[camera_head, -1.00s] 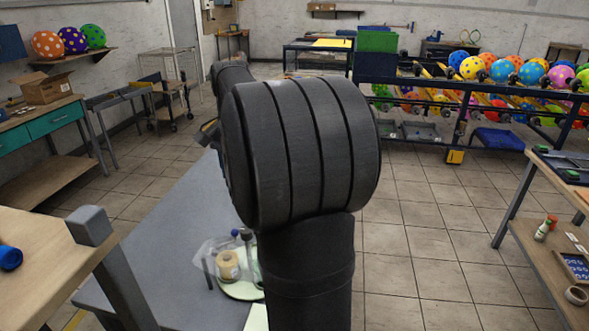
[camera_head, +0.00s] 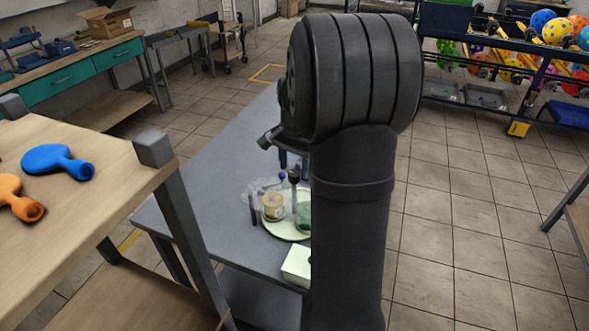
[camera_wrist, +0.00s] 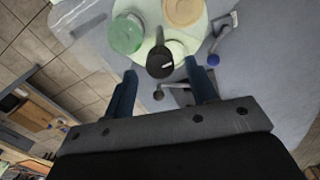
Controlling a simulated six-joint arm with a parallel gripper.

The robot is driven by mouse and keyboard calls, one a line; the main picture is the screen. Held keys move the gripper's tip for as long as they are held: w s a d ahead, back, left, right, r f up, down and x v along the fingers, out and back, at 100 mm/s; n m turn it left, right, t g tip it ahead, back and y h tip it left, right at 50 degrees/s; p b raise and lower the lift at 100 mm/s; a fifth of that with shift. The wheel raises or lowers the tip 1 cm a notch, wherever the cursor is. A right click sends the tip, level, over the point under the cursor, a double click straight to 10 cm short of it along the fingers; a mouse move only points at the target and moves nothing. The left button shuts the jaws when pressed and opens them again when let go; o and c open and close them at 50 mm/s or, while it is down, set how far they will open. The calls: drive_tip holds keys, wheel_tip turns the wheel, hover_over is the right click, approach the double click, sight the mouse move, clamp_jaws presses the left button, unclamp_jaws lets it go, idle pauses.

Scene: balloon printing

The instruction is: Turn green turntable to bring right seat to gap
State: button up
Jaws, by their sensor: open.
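The pale green turntable (camera_head: 286,234) lies on the grey table, partly hidden behind my arm in the head view. It also shows at the top of the wrist view (camera_wrist: 152,16). A tan round pot (camera_head: 272,206) and a green round jar (camera_head: 304,216) sit on it; the wrist view shows them as a tan disc (camera_wrist: 183,11) and a green disc (camera_wrist: 126,33). A dark-topped upright post (camera_wrist: 160,62) stands near the turntable's edge. My gripper (camera_wrist: 160,67) is open; its blue fingers lie either side of the post in the picture. Contact cannot be told.
A clear plastic sheet or bag (camera_head: 257,193) lies beside the turntable. A pale box (camera_head: 297,264) stands at the table's front. The grey table's far left is clear.

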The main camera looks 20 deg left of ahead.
drive_tip(key=shift+f, duration=0.85)
clamp_jaws()
